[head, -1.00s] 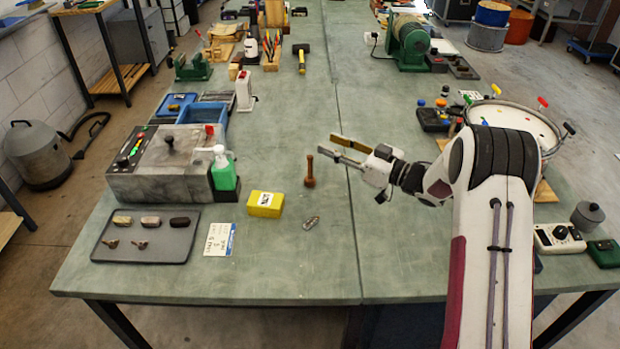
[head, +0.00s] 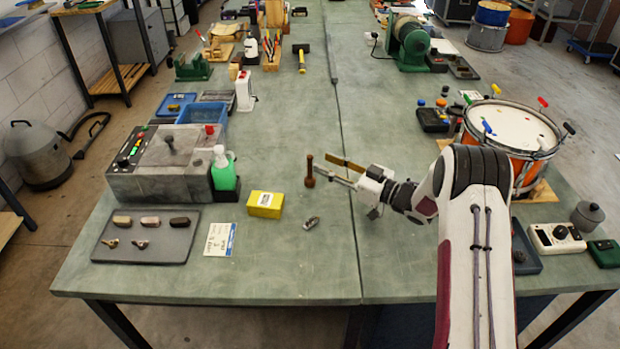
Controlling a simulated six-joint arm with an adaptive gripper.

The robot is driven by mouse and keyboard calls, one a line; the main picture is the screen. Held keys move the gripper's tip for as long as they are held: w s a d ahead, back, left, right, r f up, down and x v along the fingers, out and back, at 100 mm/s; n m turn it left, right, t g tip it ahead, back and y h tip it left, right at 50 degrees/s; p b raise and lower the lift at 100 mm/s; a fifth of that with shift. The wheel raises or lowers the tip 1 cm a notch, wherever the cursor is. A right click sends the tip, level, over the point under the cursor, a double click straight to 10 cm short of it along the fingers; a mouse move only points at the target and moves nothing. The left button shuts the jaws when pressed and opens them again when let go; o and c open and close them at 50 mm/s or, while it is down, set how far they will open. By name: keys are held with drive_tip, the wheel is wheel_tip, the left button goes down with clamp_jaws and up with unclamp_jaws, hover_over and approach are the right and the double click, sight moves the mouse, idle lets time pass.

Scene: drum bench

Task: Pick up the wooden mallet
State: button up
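A small brown wooden mallet (head: 309,172) stands upright on the green bench top (head: 280,280), right of the yellow box. My gripper (head: 335,168) reaches in from the right, low over the bench, with its fingers pointing left toward the mallet. The two fingers are spread apart with a gap between them. The fingertips are close to the mallet's right side. I cannot tell whether a fingertip touches it or whether the mallet lies between the fingers.
A yellow box (head: 265,204) and a small metal object (head: 312,223) lie near the mallet. A green bottle (head: 223,168) and grey machine (head: 160,165) stand left. An orange drum (head: 507,130) stands behind my arm at right.

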sight(310, 156)
drive_tip(key=shift+a, duration=0.15)
drive_tip(key=shift+x, duration=3.05)
clamp_jaws()
